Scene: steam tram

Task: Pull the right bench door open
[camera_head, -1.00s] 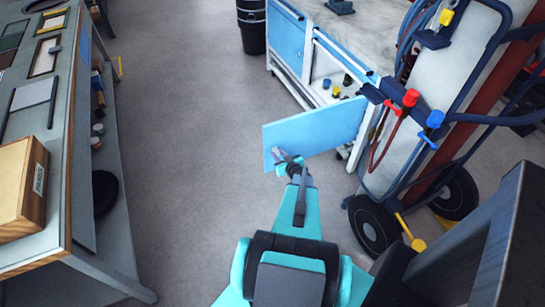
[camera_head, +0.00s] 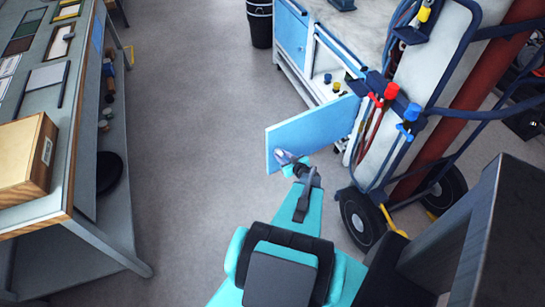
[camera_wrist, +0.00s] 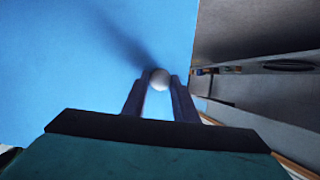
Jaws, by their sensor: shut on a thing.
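The right bench door (camera_head: 315,135) is a light blue panel on the white workbench. It stands swung well out from the bench front, and the opening behind it shows small bottles and jars inside. My gripper (camera_head: 285,160) is at the door's free, left end. In the wrist view the blue door (camera_wrist: 75,60) fills the left side, and my gripper (camera_wrist: 158,92) has its two dark fingers on either side of a round pale knob (camera_wrist: 160,79). The fingers are shut on this knob. The door's hinge side is partly hidden by the hand truck.
A hand truck with a tall cylinder, hoses and black wheels (camera_head: 362,219) stands close to the right of the door. A long grey table (camera_head: 50,120) with a wooden box (camera_head: 24,155) is at the left. Grey floor (camera_head: 200,150) lies clear between them. A black bin (camera_head: 260,24) stands at the back.

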